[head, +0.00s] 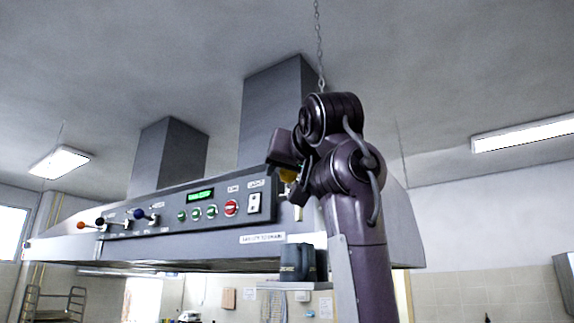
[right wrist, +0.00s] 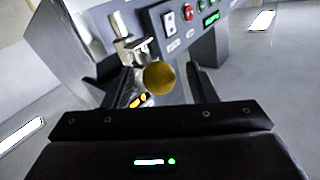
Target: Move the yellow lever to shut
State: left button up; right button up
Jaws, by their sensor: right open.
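The yellow lever shows as a round yellow knob (right wrist: 158,78) in the right wrist view, with a metal shaft and fitting (right wrist: 128,42) behind it on the panel's end. In the head view only a bit of the yellow knob (head: 289,175) shows, mostly hidden by my right gripper (head: 288,172). My right gripper is open, and in the right wrist view the knob appears between its two fingers (right wrist: 162,74). I cannot tell whether either finger touches it. My left gripper is in neither view.
The hood's control panel (head: 150,213) carries green buttons, a red button (head: 231,208), a white switch (head: 254,203) and levers with orange (head: 81,225) and blue (head: 139,213) knobs. A chain (head: 318,45) hangs above my right arm. Dark containers (head: 298,262) stand below the hood.

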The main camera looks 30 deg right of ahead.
jog(key=shift+w+d+r, duration=0.1)
jog(key=shift+w+d, duration=0.25)
jog(key=shift+w, duration=0.2)
jog(key=shift+a, duration=0.1)
grip_shut()
